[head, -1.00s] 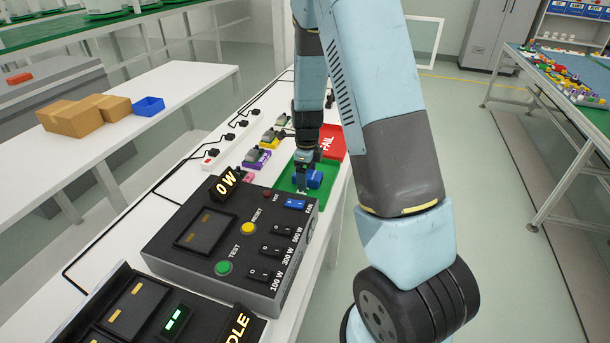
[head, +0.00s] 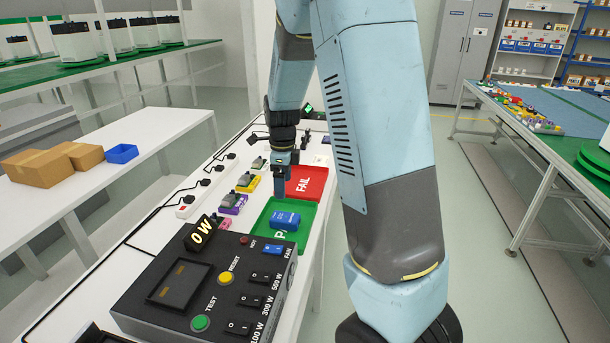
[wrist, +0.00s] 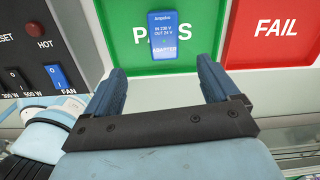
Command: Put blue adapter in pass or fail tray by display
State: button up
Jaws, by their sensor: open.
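The blue adapter (head: 285,220) lies in the green PASS tray (head: 262,217), label side up. In the wrist view the adapter (wrist: 162,37) covers part of the word PASS on the green tray (wrist: 120,57). The red FAIL tray (head: 318,182) is beside it and holds nothing that I can see. My gripper (wrist: 160,80) is open and empty, its fingers apart and clear of the adapter.
The black tester box (head: 180,325) with buttons and switches stands in front of the trays. Several coloured adapters (head: 235,202) and a socket strip (head: 187,210) line the bench's left side. A side table holds cardboard boxes (head: 45,168) and a blue bin (head: 122,153).

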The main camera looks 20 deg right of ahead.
jog(key=s+r+n+t, duration=0.2)
jog(key=s+r+n, duration=0.95)
jog(key=r, duration=0.25)
jog(key=s+r+n+t, duration=0.1)
jog(key=s+r+n, duration=0.2)
jog(key=s+n, duration=0.3)
jog(key=s+r+n+t, duration=0.2)
jog(key=s+n, duration=0.4)
jog(key=s, duration=0.4)
jog(key=shift+a+r, duration=0.15)
jog(key=shift+r, duration=0.35)
jog(key=shift+n, duration=0.25)
